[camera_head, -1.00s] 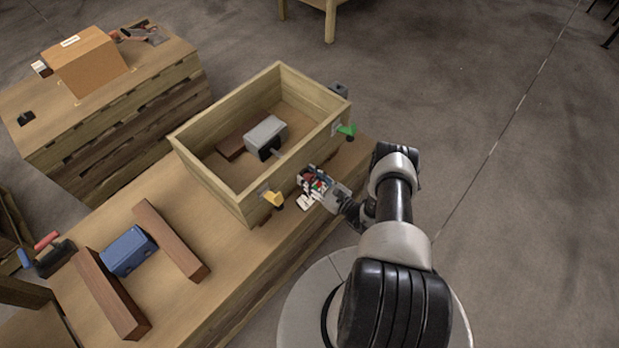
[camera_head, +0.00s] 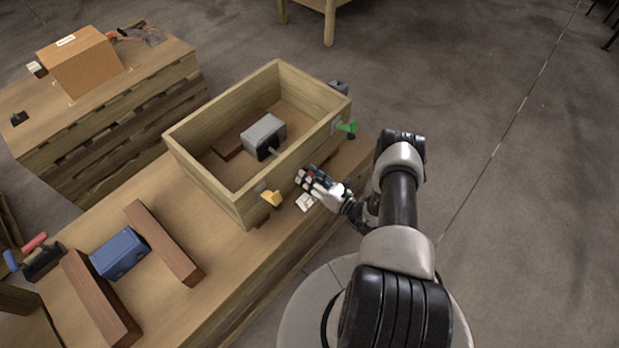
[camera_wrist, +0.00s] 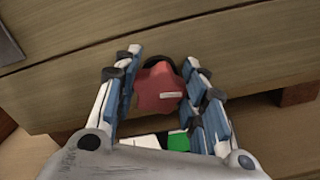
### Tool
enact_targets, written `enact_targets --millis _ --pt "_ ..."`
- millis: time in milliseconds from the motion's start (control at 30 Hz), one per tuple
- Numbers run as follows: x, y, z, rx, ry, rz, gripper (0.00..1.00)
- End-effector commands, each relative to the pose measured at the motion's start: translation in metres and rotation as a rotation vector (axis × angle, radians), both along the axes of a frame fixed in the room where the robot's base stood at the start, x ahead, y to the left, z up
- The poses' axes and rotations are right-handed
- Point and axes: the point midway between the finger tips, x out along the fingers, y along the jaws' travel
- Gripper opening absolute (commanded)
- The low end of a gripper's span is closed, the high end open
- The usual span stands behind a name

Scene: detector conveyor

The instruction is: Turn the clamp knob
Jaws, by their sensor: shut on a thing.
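The clamp knob is a red, lobed knob with a pale mark (camera_wrist: 158,90); it sits between my fingers in the wrist view, against the side wall of a wooden crate (camera_wrist: 240,50). My gripper (camera_wrist: 157,92) is shut on the red knob, one blue-and-white finger on each side. In the head view my gripper (camera_head: 310,182) is at the crate's near right wall, between a yellow knob (camera_head: 271,198) and a green knob (camera_head: 346,128). The red knob is hidden by my fingers in the head view.
The open crate (camera_head: 205,177) holds a grey block with a dark face (camera_head: 264,134). A white card with a green patch (camera_wrist: 178,141) lies below my gripper. A blue block (camera_head: 120,254) lies between two brown bars at left. A cardboard box (camera_head: 80,62) stands on the far pallet.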

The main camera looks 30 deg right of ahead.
Motion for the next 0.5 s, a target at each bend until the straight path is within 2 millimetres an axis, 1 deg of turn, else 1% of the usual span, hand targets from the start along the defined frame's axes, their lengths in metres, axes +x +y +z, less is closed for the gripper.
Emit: enact_targets --millis 367,400,500 --pt "-0.0007 0.0010 -0.0013 0.004 0.006 0.001 0.15" --pt "-0.0007 0.0010 -0.0014 0.004 0.006 0.001 0.41" --pt "-0.0006 0.0008 -0.0012 0.005 0.005 0.001 0.48"
